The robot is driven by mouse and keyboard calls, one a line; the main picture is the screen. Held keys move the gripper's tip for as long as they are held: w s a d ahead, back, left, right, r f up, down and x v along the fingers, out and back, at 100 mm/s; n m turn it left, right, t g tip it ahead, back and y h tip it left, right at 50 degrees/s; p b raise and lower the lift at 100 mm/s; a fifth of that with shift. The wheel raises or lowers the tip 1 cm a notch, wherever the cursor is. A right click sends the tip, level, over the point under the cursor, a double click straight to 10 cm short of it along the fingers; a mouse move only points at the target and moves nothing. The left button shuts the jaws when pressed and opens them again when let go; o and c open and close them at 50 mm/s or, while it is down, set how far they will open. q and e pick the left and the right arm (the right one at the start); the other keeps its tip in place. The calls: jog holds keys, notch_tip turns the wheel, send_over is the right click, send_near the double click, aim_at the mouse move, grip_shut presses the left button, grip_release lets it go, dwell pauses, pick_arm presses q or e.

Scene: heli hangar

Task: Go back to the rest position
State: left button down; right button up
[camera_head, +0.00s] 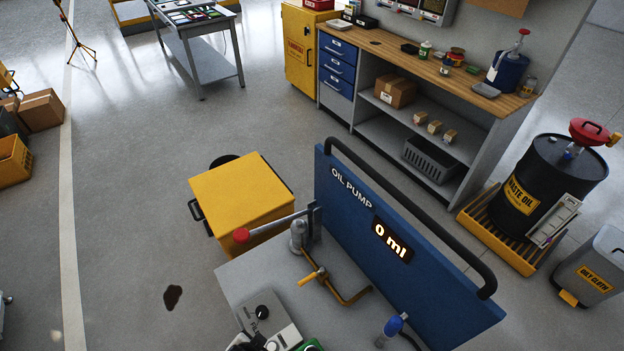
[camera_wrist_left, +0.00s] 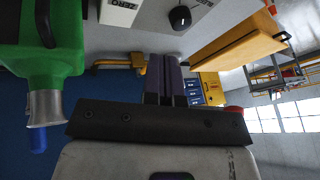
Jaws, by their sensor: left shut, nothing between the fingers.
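My left gripper (camera_wrist_left: 165,62) shows in the left wrist view, with its two fingers together and nothing visible between them. A green container (camera_wrist_left: 45,50) with a metallic neck is beside it at the left of that view, apart from the fingers. The green container (camera_head: 311,346) only just shows at the bottom edge of the head view. Dark and light parts near that edge may be my left gripper, but I cannot tell. My right gripper is in neither view.
The blue oil pump panel (camera_head: 350,215) reads 0 ml. Its bench carries a brass pipe (camera_head: 345,293), a knob box (camera_head: 268,318) and a blue-topped bottle (camera_head: 391,328). A yellow cabinet (camera_head: 240,195) stands behind. Floor at left is mostly clear, with a dark spill (camera_head: 173,297).

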pick_arm(q)
jog(key=s+a+r+n, duration=0.2)
jog(key=s+r, duration=0.2)
jog(key=r, duration=0.3)
jog(key=s+a+r+n, duration=0.3)
jog(key=s+r, duration=0.1)
jog(key=r, duration=0.3)
jog(key=s+a+f+g, duration=0.2)
jog(key=s+f, duration=0.2)
jog(key=s, duration=0.7)
notch_tip(320, 180, up, 29)
jog(key=w+p, duration=0.1)
jog(key=p, duration=2.8)
jog(key=shift+d+n, duration=0.15)
jog(key=shift+n, duration=0.25)
